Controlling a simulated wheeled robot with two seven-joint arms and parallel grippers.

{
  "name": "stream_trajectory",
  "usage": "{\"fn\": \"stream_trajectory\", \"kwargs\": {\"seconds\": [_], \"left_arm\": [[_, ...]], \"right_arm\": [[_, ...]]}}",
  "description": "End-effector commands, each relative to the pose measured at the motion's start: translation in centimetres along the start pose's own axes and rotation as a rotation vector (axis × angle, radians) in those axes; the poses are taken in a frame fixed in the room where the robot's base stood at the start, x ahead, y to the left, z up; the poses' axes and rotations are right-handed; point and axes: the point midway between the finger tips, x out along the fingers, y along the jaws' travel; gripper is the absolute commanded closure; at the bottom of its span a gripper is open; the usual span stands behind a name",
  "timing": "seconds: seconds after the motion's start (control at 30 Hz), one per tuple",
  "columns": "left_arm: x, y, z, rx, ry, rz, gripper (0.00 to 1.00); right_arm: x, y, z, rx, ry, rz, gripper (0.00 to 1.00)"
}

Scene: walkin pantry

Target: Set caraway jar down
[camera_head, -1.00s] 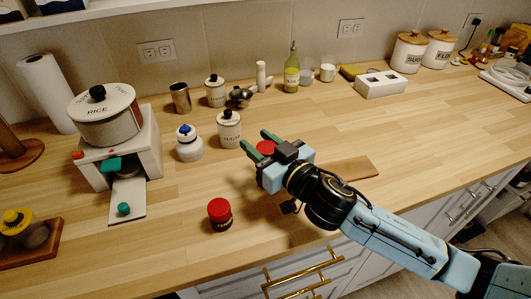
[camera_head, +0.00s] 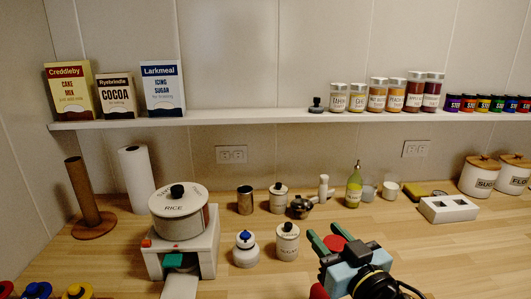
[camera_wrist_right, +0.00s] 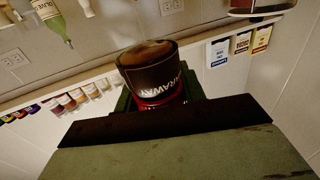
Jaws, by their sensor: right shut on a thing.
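My right gripper (camera_head: 333,240) is shut on the caraway jar (camera_head: 335,244), whose red lid shows between the green fingers in the head view. In the right wrist view the caraway jar (camera_wrist_right: 150,78) is dark with a "CARAWAY" label, and its red lid end sits between the fingers. The fingers hide part of the jar, and I cannot tell whether its base touches the counter. My left gripper is not in view.
A wall shelf (camera_head: 250,118) holds boxes at left and several spice jars at right. On the wooden counter (camera_head: 440,260), a white canister (camera_head: 287,241) stands left of my gripper. Another red lid (camera_head: 318,291) shows at the bottom edge.

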Motion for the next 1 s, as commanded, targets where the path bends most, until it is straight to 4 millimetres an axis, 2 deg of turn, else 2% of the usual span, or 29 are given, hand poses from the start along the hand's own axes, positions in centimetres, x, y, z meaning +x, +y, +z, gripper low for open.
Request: {"fn": "stream_trajectory", "kwargs": {"seconds": [0.1,0.3,0.5,0.8,1.0], "left_arm": [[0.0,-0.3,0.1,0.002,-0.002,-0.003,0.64],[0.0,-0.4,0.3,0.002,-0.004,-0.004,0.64],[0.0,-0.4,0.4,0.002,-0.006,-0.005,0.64],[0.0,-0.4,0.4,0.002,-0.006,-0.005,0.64],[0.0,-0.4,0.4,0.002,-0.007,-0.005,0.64]], "right_arm": [[-1.5,1.1,2.3,0.008,-0.009,0.086,0.82],[-4.2,3.4,5.6,0.006,-0.006,0.225,0.82],[-5.9,4.6,7.5,0.002,-0.003,0.296,0.82],[-6.3,4.9,7.8,-0.002,0.002,0.312,0.82],[-4.9,4.2,6.2,-0.006,0.009,0.262,0.82]]}}
